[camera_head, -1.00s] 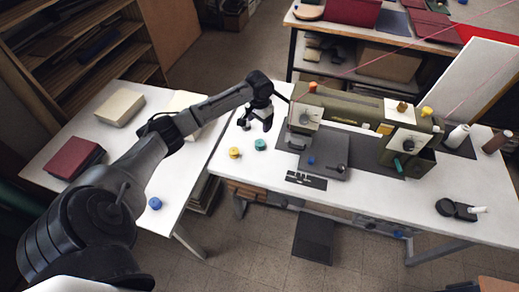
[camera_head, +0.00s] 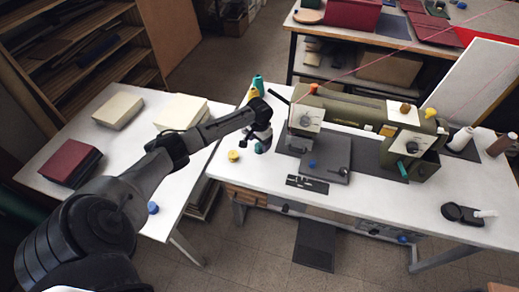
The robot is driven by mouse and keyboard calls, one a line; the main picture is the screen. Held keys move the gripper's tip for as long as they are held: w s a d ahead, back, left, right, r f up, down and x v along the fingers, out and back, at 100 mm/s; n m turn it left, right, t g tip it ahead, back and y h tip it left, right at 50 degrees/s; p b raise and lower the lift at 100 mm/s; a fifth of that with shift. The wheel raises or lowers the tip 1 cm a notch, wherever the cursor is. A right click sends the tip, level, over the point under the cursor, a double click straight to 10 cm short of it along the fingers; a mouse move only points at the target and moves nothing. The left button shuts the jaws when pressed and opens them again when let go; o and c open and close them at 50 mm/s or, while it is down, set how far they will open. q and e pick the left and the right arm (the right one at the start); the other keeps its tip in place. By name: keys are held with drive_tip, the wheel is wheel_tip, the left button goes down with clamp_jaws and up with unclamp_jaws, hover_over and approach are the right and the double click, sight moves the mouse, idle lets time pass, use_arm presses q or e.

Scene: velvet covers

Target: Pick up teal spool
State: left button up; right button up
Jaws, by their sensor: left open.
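The small teal spool (camera_head: 259,148) is on the white sewing table, near its left end. My left gripper (camera_head: 262,142) is over it, pointing down, with its fingers close around or beside the spool; I cannot tell whether they touch it. The gripper is open and partly hides the spool. A small yellow spool (camera_head: 233,155) lies just left of it. A taller teal cone (camera_head: 258,82) and a yellow one (camera_head: 253,93) stand farther back, behind my arm. My right gripper is not in view.
The olive sewing machine (camera_head: 350,113) stands right of the gripper, with a grey plate (camera_head: 325,162) in front. A black tool strip (camera_head: 307,184) lies near the front edge.

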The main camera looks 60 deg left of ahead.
sight(260, 148)
use_arm(q)
wheel_tip(260, 148, down, 3)
drive_tip(key=shift+r, duration=0.1)
drive_tip(key=c, duration=1)
